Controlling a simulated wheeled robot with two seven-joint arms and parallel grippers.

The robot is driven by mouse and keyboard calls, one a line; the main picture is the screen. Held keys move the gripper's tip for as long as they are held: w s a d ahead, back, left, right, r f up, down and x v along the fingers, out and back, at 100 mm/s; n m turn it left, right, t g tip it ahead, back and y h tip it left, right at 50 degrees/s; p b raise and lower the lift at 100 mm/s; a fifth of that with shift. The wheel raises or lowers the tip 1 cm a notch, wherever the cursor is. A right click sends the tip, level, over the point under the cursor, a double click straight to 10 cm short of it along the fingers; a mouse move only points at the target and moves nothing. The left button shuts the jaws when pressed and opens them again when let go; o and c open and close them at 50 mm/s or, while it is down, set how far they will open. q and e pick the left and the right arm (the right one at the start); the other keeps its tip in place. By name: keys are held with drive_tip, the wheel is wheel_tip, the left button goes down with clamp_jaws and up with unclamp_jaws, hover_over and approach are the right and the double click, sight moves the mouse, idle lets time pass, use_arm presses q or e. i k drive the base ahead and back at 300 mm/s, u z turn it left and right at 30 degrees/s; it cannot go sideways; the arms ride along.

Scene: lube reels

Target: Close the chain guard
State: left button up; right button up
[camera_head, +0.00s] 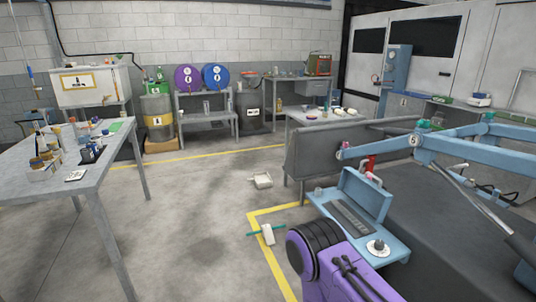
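No part in view is clearly marked as the chain guard. A light-blue housing (367,193) at right of centre has a raised panel at its back and a dark slotted strip (350,217) in front; I cannot tell whether it is the guard. A round pale knob (378,247) sits on its front right. No chain can be made out.
A grey table (60,175) with bottles and small items stands at left. White items (262,181) and (268,234) lie on the floor. The middle floor is mostly clear.

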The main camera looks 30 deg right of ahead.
sight(370, 195)
drive_tip(key=z, duration=0.95)
drive_tip(key=i, duration=1.15)
drive_tip(key=z, duration=1.15)
